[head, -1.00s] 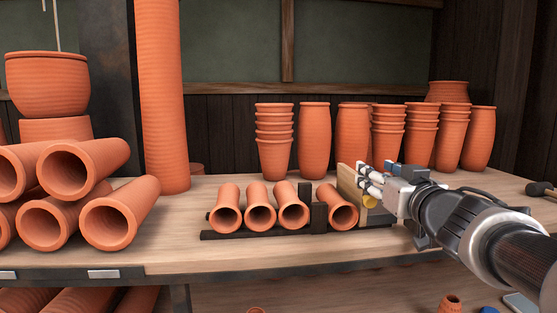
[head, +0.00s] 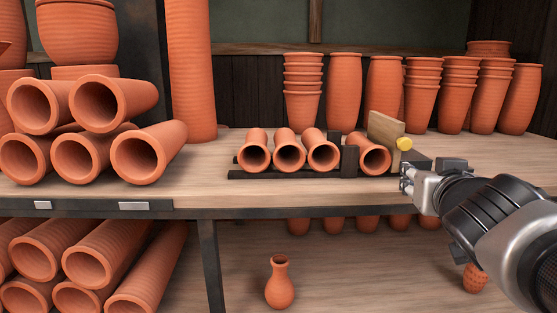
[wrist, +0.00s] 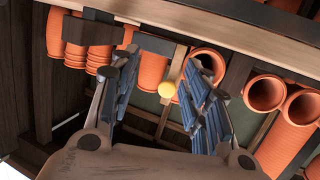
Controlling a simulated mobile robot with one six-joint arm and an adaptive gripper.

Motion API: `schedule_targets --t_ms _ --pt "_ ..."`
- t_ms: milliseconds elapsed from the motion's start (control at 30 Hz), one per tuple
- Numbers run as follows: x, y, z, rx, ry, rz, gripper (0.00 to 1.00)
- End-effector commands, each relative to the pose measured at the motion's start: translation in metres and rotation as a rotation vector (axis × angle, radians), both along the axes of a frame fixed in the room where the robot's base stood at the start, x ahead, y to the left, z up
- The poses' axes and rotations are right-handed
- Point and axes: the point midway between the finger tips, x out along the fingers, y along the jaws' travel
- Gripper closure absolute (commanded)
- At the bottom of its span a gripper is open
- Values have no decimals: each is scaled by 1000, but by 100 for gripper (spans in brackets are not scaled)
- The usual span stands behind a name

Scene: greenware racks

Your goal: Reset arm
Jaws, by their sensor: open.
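Several orange clay tubes lie in the rack, the rightmost tube (head: 374,158) next to an upright wooden board (head: 385,130). A yellow round knob (head: 404,144) is by the board. The knob (wrist: 166,89) appears beyond the fingers in the wrist view, apart from them.
Stacked clay cups (head: 303,105) and tall vases (head: 344,95) stand at the back of the shelf. A pile of large tubes (head: 150,155) fills the left. Below, a small vase (head: 280,285) stands on the lower shelf. The shelf's front edge (head: 300,212) is close under my gripper.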

Motion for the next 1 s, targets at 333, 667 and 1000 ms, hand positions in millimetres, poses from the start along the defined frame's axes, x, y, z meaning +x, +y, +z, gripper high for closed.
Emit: schedule_targets --t_ms 333,667,1000 --pt "-138 56 -232 95 547 -8 57" --pt "-240 121 -345 163 901 198 57" --pt "-251 128 -352 171 938 227 57"
